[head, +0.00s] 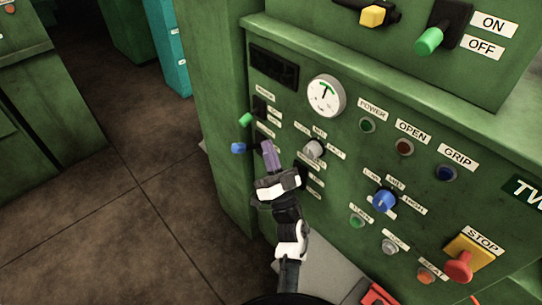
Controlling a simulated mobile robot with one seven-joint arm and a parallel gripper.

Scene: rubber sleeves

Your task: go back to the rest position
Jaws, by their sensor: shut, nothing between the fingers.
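My gripper (269,155) is in front of the left part of a green control panel (350,150), shut and empty. Two slim purple pieces at its end look like its fingers, held together and pointing up at the panel. A blue-capped lever (238,148) and a green-capped lever (246,119) stick out just left of the fingertips. I cannot tell whether the fingertips touch the panel. The gripper hides part of the labels behind it.
A grey knob (313,149), a round gauge (326,96), a blue knob (383,200) and a red stop button (460,266) are to the right. A green switch (430,40) and a yellow switch (373,15) are above. Open floor (110,190) lies left.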

